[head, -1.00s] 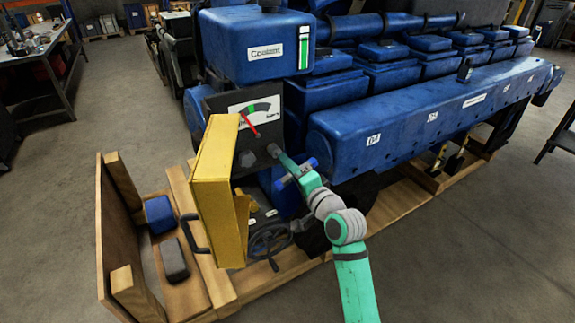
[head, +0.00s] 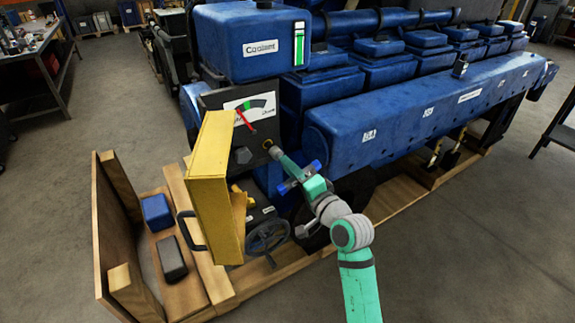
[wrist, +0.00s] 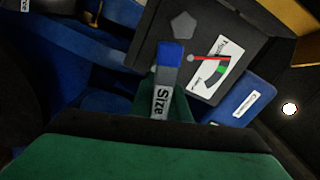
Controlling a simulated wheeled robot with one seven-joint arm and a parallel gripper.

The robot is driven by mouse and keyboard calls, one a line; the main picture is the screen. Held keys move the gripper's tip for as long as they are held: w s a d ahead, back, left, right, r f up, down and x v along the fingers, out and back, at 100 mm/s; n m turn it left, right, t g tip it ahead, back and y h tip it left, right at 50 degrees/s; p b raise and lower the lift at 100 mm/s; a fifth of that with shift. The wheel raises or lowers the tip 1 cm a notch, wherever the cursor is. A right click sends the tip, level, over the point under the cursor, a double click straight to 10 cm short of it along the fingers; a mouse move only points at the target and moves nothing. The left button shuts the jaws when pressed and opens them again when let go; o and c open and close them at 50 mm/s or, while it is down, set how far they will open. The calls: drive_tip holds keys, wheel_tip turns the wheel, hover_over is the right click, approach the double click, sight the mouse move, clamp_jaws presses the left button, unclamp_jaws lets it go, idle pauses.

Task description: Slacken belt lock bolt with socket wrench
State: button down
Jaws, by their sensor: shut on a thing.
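My gripper (head: 300,178) is in front of the dark gauge panel, shut on what looks like the socket wrench (head: 282,158). Blue pieces show on both sides of the gripper.
A yellow box-like cover (head: 213,190) stands left of the panel. A handwheel (head: 268,237) is below the wrench. The blue engine (head: 430,110) fills the right. A blue block (head: 156,210) and a dark block (head: 170,258) lie on the wooden pallet (head: 205,275).

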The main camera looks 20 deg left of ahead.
drive_tip(key=shift+s+d, duration=0.1)
drive_tip(key=shift+v, duration=2.95)
